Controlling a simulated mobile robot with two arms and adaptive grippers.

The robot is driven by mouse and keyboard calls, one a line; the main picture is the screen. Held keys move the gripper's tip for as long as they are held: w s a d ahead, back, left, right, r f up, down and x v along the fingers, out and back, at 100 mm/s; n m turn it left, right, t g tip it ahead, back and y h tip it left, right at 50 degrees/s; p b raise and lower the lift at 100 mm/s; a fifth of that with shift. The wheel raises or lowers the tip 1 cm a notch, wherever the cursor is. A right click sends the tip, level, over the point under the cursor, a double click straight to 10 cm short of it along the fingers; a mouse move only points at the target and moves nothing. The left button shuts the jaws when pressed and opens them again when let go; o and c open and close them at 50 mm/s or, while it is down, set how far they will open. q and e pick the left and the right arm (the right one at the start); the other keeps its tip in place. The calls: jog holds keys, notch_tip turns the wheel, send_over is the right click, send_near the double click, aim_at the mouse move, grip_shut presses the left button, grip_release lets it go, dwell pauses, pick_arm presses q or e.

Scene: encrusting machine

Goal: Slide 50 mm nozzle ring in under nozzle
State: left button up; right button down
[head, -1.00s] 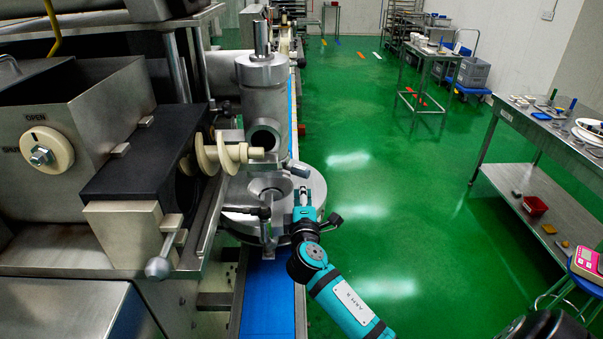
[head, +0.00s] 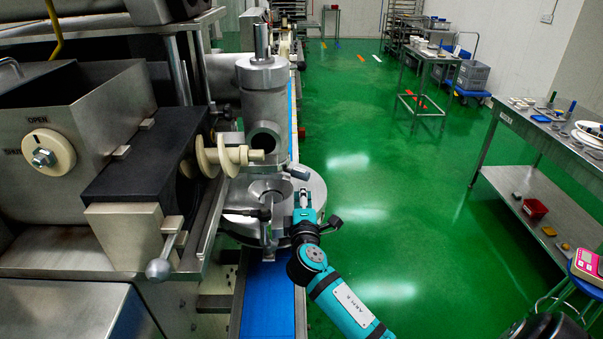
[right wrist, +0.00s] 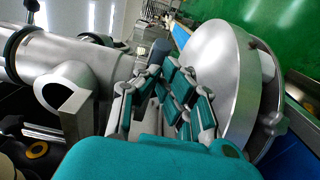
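The upright steel nozzle housing (head: 263,95) with a round side opening stands on the machine in the head view. Below it is a broad round steel plate (head: 312,183) with a bowl-shaped centre (head: 268,187). I cannot make out the 50 mm nozzle ring as a separate part. My right gripper (head: 304,197) is at the plate's right side, its fingers pointing away from me. In the right wrist view its fingertips (right wrist: 161,68) are close together by a dark grey handle end (right wrist: 160,50); whether they grip it is unclear. My left gripper is not in view.
A cream auger (head: 225,155) juts from the black block left of the nozzle housing. A ball-ended lever (head: 158,268) sticks out nearer me. The blue conveyor belt (head: 268,300) runs beneath the plate. Green floor (head: 400,220) is open to the right, up to a steel table (head: 535,130).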

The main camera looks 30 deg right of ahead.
aim_at(302, 178)
jog(key=shift+b+x, duration=0.5)
jog(key=shift+x, duration=1.85)
jog(key=shift+b+x, duration=0.9)
jog(key=shift+x, duration=1.9)
jog(key=shift+s, duration=0.1)
jog(key=shift+s+a+r+p, duration=0.1)
jog(key=shift+s+a+p, duration=0.25)
jog(key=shift+s, duration=0.15)
jog(key=p+v, duration=0.1)
jog(key=v, duration=0.2)
jog(key=shift+s+a, duration=0.1)
jog(key=shift+s, duration=0.15)
jog(key=shift+p+v, duration=0.55)
jog(key=shift+v, duration=2.1)
